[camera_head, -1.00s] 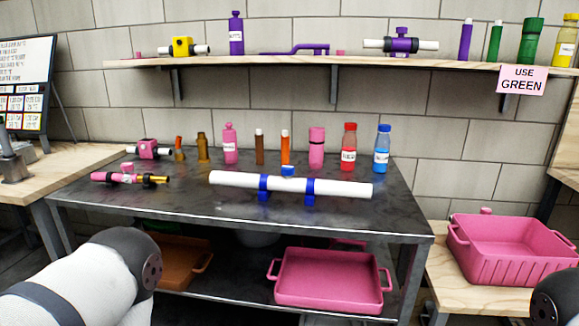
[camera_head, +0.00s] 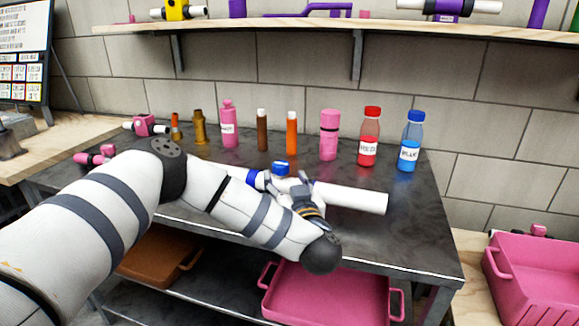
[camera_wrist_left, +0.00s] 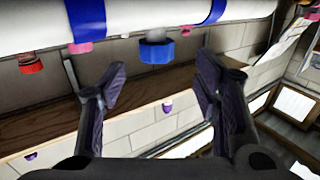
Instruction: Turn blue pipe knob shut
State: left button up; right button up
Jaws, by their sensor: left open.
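The white pipe (camera_head: 350,197) lies across the dark table, with blue bands around it. Its blue knob (camera_head: 281,168) sits on top and also shows in the left wrist view (camera_wrist_left: 157,48), where the picture appears upside down. My left gripper (camera_head: 291,184) is at the pipe beside the knob, and my arm covers much of the pipe's left part. In the left wrist view my left gripper (camera_wrist_left: 158,80) is open and empty, with the knob lying between and just beyond its fingertips. My right gripper is out of view.
Several bottles and tubes stand behind the pipe, including a red bottle (camera_head: 369,140) and a blue bottle (camera_head: 409,143). A pink fitting (camera_head: 145,126) is at the back left. A pink tray (camera_head: 330,296) is below; a pink crate (camera_head: 530,280) stands at right.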

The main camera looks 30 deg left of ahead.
aim_at(282, 173)
pick_arm(q)
jog(key=x, duration=0.6)
jog(key=shift+w+f+b, duration=0.1)
jog(key=shift+f+b, duration=0.25)
jog(key=shift+f, duration=0.05)
jog(key=shift+w+a+r, duration=0.25)
jog(key=shift+w+a, duration=0.1)
jog(key=shift+w, duration=0.15)
jog(key=shift+c, duration=0.6)
jog(key=c, duration=1.1)
